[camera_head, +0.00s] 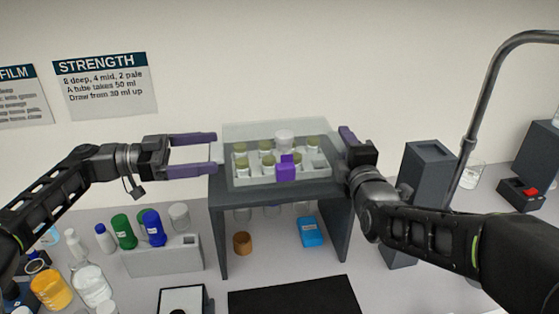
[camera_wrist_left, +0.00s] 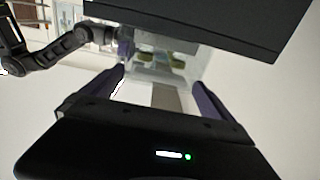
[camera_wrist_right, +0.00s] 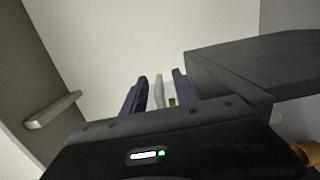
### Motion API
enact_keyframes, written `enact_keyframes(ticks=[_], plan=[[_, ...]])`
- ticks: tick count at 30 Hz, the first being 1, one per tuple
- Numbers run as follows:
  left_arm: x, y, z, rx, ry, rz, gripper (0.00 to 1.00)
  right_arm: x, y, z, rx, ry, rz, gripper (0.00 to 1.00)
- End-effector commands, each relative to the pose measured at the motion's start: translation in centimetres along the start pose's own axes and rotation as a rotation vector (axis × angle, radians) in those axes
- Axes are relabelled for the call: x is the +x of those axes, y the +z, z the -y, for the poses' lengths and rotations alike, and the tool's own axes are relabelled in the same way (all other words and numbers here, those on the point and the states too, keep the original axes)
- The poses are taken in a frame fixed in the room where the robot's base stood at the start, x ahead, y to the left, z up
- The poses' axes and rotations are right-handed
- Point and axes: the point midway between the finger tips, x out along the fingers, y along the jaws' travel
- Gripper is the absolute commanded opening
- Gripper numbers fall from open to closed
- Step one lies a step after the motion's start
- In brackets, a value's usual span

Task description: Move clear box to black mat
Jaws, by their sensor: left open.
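The clear box (camera_head: 240,132) sits on a dark grey raised stand (camera_head: 222,197) and holds a pale rack of several olive-capped vials. A purple part (camera_head: 286,172) shows at its front. My left gripper (camera_head: 214,153) is open at the box's left side; in the left wrist view a grey handle (camera_wrist_left: 166,97) lies between its spread fingers. My right gripper (camera_head: 346,140) is at the box's right side; in the right wrist view its fingers are apart with a pale handle (camera_wrist_right: 158,90) between them. The black mat (camera_head: 295,298) lies on the table in front, partly cut off.
Under the stand are an orange-brown jar (camera_head: 242,243) and a blue box (camera_head: 311,232). A grey rack (camera_head: 165,262) with coloured tubes and several bottles stand left. A tall dark block (camera_head: 428,170) stands right, near a metal pipe (camera_head: 478,110). The visible mat is clear.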

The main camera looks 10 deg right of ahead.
Motion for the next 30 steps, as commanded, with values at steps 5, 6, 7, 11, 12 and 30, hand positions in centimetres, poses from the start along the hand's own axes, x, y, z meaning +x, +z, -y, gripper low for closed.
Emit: enact_keyframes(ticks=[5, 6, 7, 11, 12, 30], plan=[[0.69, 0.01, -0.04, 0.0, 0.001, 0.0, 0.98, 0.62, 0.16, -0.12, 0.004, 0.002, 0.003, 0.35], [0.74, 0.01, -0.04, 0.0, 0.001, 0.0, 0.98, 0.66, 0.13, -0.17, 0.004, 0.003, 0.002, 0.35], [0.76, 0.01, -0.04, 0.0, 0.001, 0.0, 0.98, 0.68, 0.11, -0.18, 0.004, 0.003, 0.002, 0.35], [0.75, 0.01, -0.03, -0.001, 0.001, 0.0, 0.98, 0.68, 0.09, -0.2, 0.003, 0.003, 0.002, 0.35], [0.75, 0.01, -0.03, -0.001, 0.001, 0.0, 0.98, 0.68, 0.09, -0.19, 0.003, 0.003, 0.002, 0.35], [0.72, 0.01, -0.02, -0.001, 0.0, 0.0, 0.53, 0.66, 0.09, -0.16, 0.003, 0.003, 0.001, 0.0]])
